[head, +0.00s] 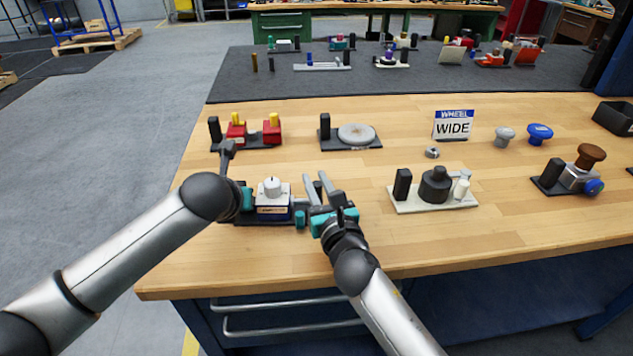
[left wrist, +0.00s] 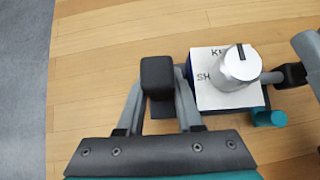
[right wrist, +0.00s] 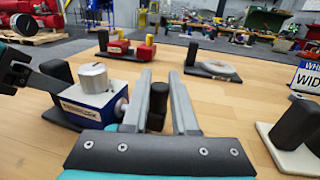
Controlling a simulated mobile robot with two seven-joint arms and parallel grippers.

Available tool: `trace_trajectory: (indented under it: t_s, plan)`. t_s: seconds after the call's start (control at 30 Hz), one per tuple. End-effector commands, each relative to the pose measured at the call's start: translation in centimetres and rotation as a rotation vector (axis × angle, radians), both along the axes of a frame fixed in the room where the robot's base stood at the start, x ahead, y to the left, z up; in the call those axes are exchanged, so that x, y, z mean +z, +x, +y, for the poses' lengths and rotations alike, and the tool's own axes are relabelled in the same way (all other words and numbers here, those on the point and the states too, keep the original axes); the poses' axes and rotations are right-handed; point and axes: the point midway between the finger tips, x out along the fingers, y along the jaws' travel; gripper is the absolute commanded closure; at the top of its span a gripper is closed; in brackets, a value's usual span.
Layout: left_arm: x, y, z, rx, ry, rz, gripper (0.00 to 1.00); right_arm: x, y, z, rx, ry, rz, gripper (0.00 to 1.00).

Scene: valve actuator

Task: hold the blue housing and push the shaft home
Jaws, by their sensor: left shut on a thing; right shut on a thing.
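The blue housing (head: 273,210) stands upright on a dark base, with a white top and a silver knob; its white top (left wrist: 222,80) shows in the left wrist view. My left gripper (left wrist: 158,88) is shut on the black post (left wrist: 157,72) at the left end of that base. In the head view my left arm mostly hides this grip. The shaft (left wrist: 271,77) sticks out of the housing's right side, part of its grey length showing outside, with a black end. My right gripper (right wrist: 160,100) is shut on the shaft's black end (right wrist: 156,118), right of the housing.
A teal cylinder (head: 300,218) stands close by the housing's front right. Behind are a red fixture (head: 272,132) and a grey disc fixture (head: 356,134). A pale fixture (head: 408,200) stands right of my right gripper. The table's front edge is bare.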

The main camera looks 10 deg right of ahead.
Motion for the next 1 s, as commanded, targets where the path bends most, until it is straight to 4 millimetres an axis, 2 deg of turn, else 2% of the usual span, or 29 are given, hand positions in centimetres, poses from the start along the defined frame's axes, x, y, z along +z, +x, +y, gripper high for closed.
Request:
trace_trajectory:
  t_s: [0.03, 0.63, 0.87, 1.0]
  plan:
    - [-0.8, -0.4, 0.2, 0.004, 0.007, 0.018, 1.0, -0.1, 0.0, 0.0, 0.001, 0.0, 0.001, 1.0]
    - [-0.8, -0.4, 0.2, 0.004, 0.007, 0.018, 1.0, -0.1, 0.0, 0.2, 0.001, 0.001, 0.001, 1.0]
    - [-0.8, -0.4, 0.1, 0.003, 0.006, 0.019, 1.0, -0.2, 0.3, 3.2, 0.002, 0.003, 0.004, 1.0]
    - [-0.8, -0.4, 0.1, 0.002, 0.007, 0.018, 1.0, -0.1, 0.3, 4.0, 0.003, 0.001, 0.002, 1.0]
